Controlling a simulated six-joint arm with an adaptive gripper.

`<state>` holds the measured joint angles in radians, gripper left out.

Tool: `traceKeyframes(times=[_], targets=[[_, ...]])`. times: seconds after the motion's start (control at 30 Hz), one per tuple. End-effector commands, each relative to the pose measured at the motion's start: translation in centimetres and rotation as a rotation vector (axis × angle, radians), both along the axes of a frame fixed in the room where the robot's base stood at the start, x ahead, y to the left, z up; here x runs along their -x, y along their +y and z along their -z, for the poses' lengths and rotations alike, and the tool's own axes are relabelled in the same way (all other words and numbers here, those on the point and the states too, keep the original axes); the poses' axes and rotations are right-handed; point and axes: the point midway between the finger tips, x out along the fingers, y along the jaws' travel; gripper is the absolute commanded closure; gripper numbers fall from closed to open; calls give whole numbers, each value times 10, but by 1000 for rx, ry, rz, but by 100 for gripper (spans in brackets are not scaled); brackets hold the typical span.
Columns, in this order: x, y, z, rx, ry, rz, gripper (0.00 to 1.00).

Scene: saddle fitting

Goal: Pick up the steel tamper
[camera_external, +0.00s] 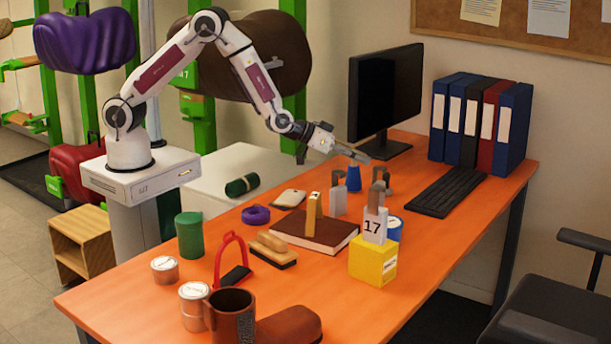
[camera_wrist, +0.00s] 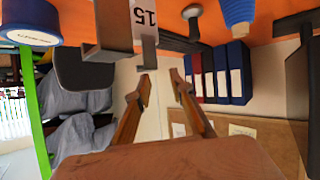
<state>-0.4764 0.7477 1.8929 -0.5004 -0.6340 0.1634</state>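My gripper (camera_external: 362,155) is held above the far part of the orange table, left of the keyboard. In the wrist view my gripper (camera_wrist: 160,76) shows two fingers apart with nothing between them. I cannot pick out the steel tamper for certain. Grey and brown upright pieces (camera_external: 380,180) stand below the gripper, behind a white tag marked 17 (camera_external: 375,225). The wrist view shows a grey-brown piece (camera_wrist: 110,28) beside a tag marked 15 (camera_wrist: 143,14), beyond the fingertips. Another grey piece (camera_external: 338,200) stands next to a blue cone (camera_external: 353,179).
The monitor (camera_external: 386,92), keyboard (camera_external: 448,192) and binders (camera_external: 480,122) stand behind. Several other items crowd the near left; the front right is clear.

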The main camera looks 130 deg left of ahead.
Motion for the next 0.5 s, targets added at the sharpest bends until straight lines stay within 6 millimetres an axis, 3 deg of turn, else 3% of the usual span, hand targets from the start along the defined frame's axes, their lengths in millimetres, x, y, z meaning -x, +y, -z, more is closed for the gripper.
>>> traceKeyframes(times=[0.3, 0.5], targets=[[22, 50, 49, -65, -2, -112, 78], [30, 68, 69, -118, -4, -141, 78]])
